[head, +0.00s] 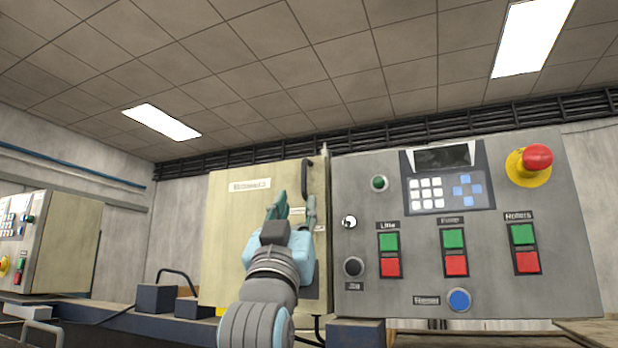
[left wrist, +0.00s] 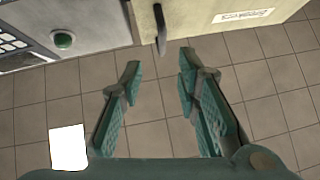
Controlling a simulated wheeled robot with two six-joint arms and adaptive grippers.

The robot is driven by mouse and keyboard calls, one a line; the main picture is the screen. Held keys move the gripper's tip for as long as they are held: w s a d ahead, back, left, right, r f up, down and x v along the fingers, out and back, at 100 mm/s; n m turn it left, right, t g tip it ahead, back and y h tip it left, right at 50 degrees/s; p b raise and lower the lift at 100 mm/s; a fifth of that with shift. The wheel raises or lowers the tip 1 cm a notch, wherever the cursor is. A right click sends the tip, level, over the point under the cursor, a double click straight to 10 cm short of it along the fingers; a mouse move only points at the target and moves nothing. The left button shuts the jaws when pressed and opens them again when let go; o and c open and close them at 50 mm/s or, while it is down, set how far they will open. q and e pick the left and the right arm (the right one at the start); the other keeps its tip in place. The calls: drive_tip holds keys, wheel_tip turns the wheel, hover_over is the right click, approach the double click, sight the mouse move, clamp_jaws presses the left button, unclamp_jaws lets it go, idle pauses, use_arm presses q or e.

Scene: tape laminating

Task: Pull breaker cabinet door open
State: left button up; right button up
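The breaker cabinet is a beige box with a flat door (head: 228,230) bearing a white label, just left of the grey control panel. The door looks closed. Its dark vertical handle (head: 306,178) is near the upper right edge; the handle (left wrist: 160,30) also shows at the top of the left wrist view. My left gripper (head: 296,204) is in front of the door, just below the handle in the picture. Its teal fingers (left wrist: 160,62) are spread, with the handle lined up between them but beyond the tips, apparently not touching. My right gripper is not in view.
A grey control panel (head: 400,300) with green and red buttons and a red emergency stop (head: 537,158) stands right beside the door. A smaller beige box (head: 70,245) stands at the far left. Dark blocks (head: 156,298) sit low, left of the cabinet.

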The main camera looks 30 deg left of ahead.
sight(303, 178)
use_arm(q)
drive_tip(key=p+x, duration=0.5)
drive_tip(key=x, duration=0.6)
drive_tip(key=shift+w+a+p, duration=0.15)
drive_tip(key=shift+w+p, duration=0.05)
drive_tip(key=shift+p, duration=0.1)
drive_tip(key=shift+s+r, duration=0.2)
drive_tip(key=shift+s, duration=0.15)
drive_tip(key=shift+w+f, duration=0.1)
drive_tip(key=shift+w, duration=0.1)
clamp_jaws()
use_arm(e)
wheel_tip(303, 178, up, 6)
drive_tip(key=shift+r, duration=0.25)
